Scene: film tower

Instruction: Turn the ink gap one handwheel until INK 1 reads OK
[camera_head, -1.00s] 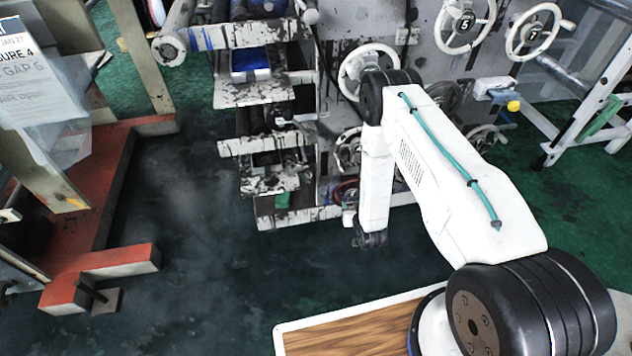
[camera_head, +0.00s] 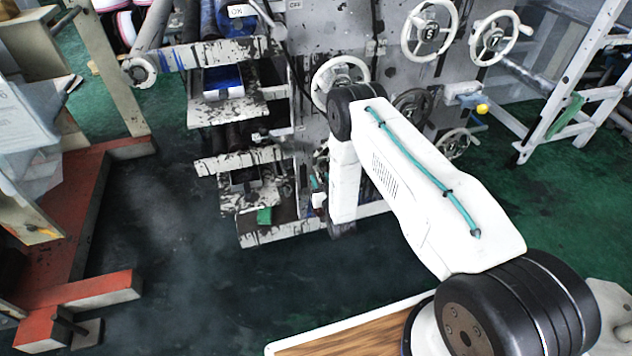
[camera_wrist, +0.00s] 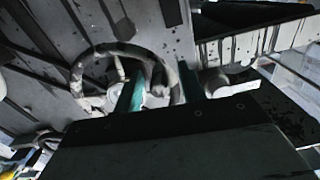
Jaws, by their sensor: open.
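In the head view my white forearm hides most of the lower wheel (camera_head: 321,165) and my gripper is not clearly visible. Other white handwheels are a plain one (camera_head: 322,84), one numbered 5 (camera_head: 430,28) and one numbered 7 (camera_head: 492,39). No INK 1 reading is clearly legible.
Ink-splashed shelves (camera_head: 228,112) stand left of the wheels. A small white tag (camera_head: 242,11) sits at the top, its text unclear. A red floor frame (camera_head: 75,290) lies at left and a white ladder-like frame (camera_head: 570,85) at right. Dark floor between is clear.

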